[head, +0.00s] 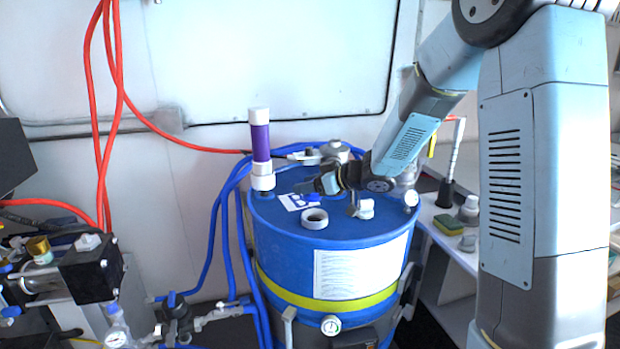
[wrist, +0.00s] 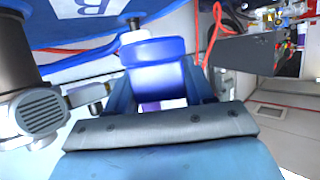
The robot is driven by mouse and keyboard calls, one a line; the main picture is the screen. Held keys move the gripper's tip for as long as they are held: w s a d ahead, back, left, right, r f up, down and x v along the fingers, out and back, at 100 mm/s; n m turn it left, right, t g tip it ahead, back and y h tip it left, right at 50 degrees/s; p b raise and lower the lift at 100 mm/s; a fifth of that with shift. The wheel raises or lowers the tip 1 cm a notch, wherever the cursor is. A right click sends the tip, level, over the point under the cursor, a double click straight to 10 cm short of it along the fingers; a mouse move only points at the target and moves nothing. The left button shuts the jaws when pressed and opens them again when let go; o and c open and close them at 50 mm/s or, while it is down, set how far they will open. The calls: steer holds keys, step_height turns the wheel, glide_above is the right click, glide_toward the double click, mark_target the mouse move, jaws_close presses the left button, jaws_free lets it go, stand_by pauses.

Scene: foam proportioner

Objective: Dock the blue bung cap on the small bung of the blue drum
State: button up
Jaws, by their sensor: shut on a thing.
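The blue drum (head: 285,240) stands upright in the middle of the head view, with a white label marked B (head: 293,202) on its top. My gripper (head: 318,186) is low over the drum top and shut on the blue bung cap (head: 313,197). In the wrist view the blue bung cap (wrist: 155,52) sits between the two fingers, with a pale, dark-topped fitting (wrist: 134,34) just beyond it. I cannot tell whether cap and fitting touch. I cannot make out the small bung for certain; the gripper and cap cover part of the drum top.
A purple-and-white tube (head: 260,140) stands upright at the drum's left rear edge. A pale ring (head: 315,218) and a white-topped fitting (head: 363,208) are on the drum top in front of my gripper. Blue hoses (head: 228,220) run down the drum's left side. A shelf (head: 450,240) stands right.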

steer(key=shift+w+d, duration=0.15)
steer(key=shift+w+f, duration=0.1)
steer(key=shift+f, duration=2.75)
steer(key=shift+d, duration=0.2)
steer(key=shift+f, duration=0.45)
steer(key=o, duration=0.8)
steer(key=shift+c, duration=0.2)
